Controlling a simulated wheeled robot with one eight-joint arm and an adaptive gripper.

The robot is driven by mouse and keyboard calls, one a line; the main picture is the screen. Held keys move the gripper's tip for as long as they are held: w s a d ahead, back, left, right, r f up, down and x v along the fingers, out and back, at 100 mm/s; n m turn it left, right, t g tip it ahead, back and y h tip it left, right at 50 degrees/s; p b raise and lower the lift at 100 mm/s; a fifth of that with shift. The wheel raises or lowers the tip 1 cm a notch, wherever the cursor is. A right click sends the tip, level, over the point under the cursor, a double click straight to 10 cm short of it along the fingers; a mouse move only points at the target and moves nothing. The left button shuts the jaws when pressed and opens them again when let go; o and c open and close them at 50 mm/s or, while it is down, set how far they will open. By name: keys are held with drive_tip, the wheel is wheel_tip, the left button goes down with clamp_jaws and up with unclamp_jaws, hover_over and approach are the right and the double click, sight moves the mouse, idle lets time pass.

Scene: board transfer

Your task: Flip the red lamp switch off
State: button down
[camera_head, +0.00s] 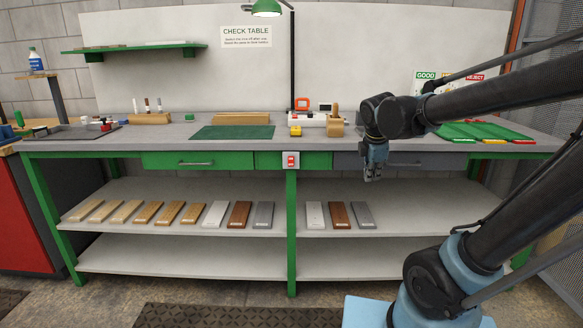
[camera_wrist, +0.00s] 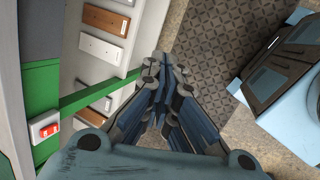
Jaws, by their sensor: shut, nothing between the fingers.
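The red lamp switch (camera_head: 291,160) sits on a white plate on the front edge of the table, at the top of the green middle leg. It also shows in the wrist view (camera_wrist: 48,130) at the lower left. My gripper (camera_head: 371,178) is shut and empty, pointing down in front of the grey drawer, to the right of the switch and apart from it. In the wrist view the closed fingertips (camera_wrist: 161,62) point toward the floor and lower shelves, away from the switch. The green lamp (camera_head: 266,8) hangs above the table; whether it is lit is hard to tell.
The check table (camera_head: 180,131) carries a green mat (camera_head: 232,132), tools and green trays (camera_head: 485,131) at the right. Boards lie on the shelf below (camera_head: 290,222). A green drawer (camera_head: 195,162) and a grey drawer (camera_head: 400,161) flank the switch. The space before the switch is clear.

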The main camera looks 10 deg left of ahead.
sight(291, 164)
drive_tip(key=w+a+r+n+t+y, duration=0.1)
drive_tip(key=a+n, duration=0.7)
drive_tip(key=a, duration=0.6)
drive_tip(key=w+a+r+n+t+y, duration=0.1)
drive_tip(key=w+a+r+n, duration=0.1)
drive_tip(key=a+n, duration=0.7)
drive_tip(key=a, duration=0.5)
drive_tip(key=shift+w+r, duration=0.2)
drive_tip(key=shift+w, duration=0.1)
drive_tip(key=x, duration=0.4)
drive_tip(key=w+r+x, duration=0.1)
drive_tip(key=x, duration=0.7)
drive_tip(key=shift+w+a+r, duration=0.15)
drive_tip(key=shift+w, duration=0.25)
drive_tip(key=shift+w+a, duration=0.15)
drive_tip(key=shift+w, duration=0.4)
